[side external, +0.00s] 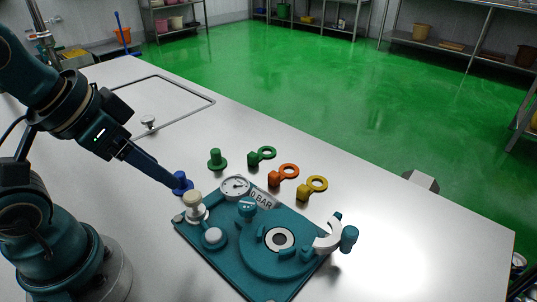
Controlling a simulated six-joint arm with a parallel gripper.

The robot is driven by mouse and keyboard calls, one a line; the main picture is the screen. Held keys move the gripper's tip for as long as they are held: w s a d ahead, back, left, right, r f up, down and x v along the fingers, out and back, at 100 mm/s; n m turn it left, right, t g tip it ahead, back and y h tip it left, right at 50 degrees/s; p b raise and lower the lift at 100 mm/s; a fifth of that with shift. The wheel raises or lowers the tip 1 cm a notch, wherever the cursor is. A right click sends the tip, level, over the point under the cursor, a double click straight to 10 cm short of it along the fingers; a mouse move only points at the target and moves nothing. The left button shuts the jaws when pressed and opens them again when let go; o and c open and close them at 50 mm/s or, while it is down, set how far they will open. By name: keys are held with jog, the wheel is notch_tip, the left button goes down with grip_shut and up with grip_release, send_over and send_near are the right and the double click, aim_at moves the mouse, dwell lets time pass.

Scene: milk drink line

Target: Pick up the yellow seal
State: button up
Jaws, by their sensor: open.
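The yellow seal (306,192), a ring with a small block at one end, lies on the steel table just behind the teal fixture. It is the rightmost of three similar seals, next to the orange seal (277,179), with the green seal (254,160) farther left. Nothing is visibly held.
The teal fixture (206,254) carries a gauge (235,187), a pale knob (194,202), a round seat and a curved white-and-teal handle (329,239). A green knobbed piece (217,160) stands behind it. The table (420,250) is clear at right.

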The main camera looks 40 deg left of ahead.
jog(key=w+d+r+n+g+h, duration=0.2)
jog(key=w+d+r+n+h, duration=0.25)
jog(key=d+r+n, duration=0.2)
jog(key=n+g+h, duration=0.3)
jog(key=n+h, duration=0.4)
jog(key=n, duration=0.1)
send_over(302, 186)
jog(key=a, duration=0.3)
notch_tip(302, 186, down, 8)
jog(key=f, duration=0.2)
jog(key=a+f+n+h, duration=0.1)
jog(key=f, duration=0.1)
jog(key=w+f+n, duration=0.1)
jog(key=f, duration=0.2)
jog(key=shift+a+f+h, duration=0.1)
jog(key=shift+a+h, duration=0.05)
jog(key=shift+h, duration=0.1)
jog(key=shift+n+g, duration=0.3)
jog(key=shift+n, duration=0.45)
jog(key=f, duration=0.3)
jog(key=s+f, duration=0.1)
jog(key=f, duration=0.1)
jog(key=shift+a, duration=0.35)
jog(key=shift+d+f+h, duration=0.1)
jog(key=shift+f+h, duration=0.05)
jog(key=shift+h, duration=0.15)
jog(key=shift+x, duration=2.3)
grip_shut()
